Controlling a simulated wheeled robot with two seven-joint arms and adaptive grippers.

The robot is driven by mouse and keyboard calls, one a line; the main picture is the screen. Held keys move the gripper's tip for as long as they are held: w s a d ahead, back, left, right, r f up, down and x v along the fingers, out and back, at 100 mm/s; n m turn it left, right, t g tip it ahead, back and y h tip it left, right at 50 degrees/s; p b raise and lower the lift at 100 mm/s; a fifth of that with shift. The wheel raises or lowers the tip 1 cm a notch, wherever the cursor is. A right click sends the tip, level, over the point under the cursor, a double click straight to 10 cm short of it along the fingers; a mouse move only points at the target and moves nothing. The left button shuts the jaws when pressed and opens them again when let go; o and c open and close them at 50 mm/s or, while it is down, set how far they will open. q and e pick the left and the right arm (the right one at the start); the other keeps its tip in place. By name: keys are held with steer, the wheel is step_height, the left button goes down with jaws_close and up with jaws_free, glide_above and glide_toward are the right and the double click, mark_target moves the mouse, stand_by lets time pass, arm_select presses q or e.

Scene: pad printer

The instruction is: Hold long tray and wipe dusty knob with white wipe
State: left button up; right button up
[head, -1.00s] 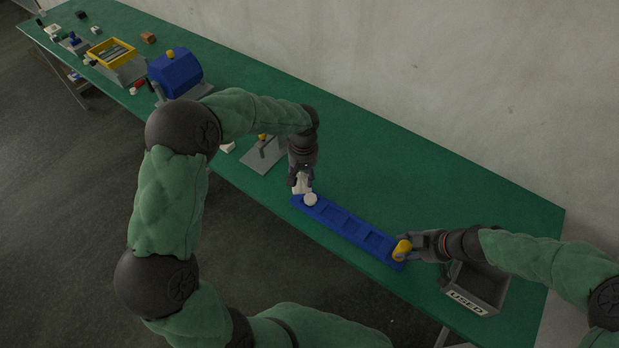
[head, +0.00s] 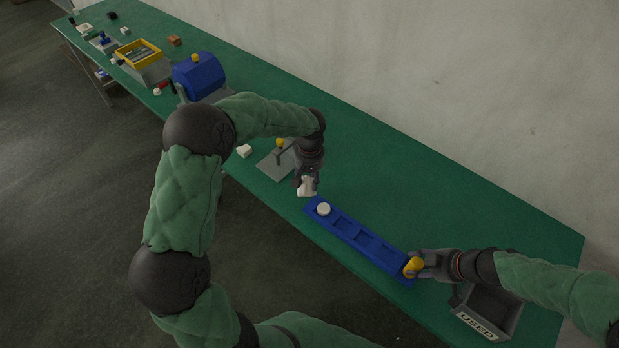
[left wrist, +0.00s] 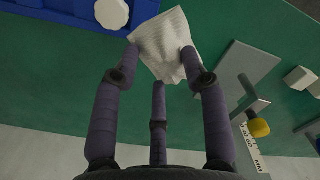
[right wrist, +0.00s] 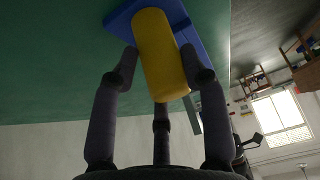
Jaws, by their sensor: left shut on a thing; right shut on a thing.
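The long blue tray (head: 352,232) lies on the green table, with a row of square recesses. A round white knob (head: 323,209) sits in its far left end; it also shows in the left wrist view (left wrist: 112,14). My left gripper (head: 307,183) is shut on a crumpled white wipe (left wrist: 165,48), held just beyond the tray's left end and apart from the knob. My right gripper (head: 417,266) is shut on the yellow cylindrical handle (right wrist: 160,55) at the tray's right end. Whether dust is on the knob is too small to tell.
A grey bin marked USED (head: 487,312) stands right of the tray, below my right arm. A grey stand with a yellow knob (head: 280,143) is behind my left gripper. A blue machine (head: 199,76) and yellow-rimmed box (head: 139,53) stand farther left. The back right table is clear.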

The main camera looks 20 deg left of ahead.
steer(key=o, duration=1.4)
steer(key=shift+s+f, duration=0.1)
steer(key=shift+c, duration=0.2)
steer(key=shift+d+r, duration=0.15)
steer(key=shift+r, duration=0.2)
steer(key=v, duration=1.1)
steer(key=shift+d, duration=0.15)
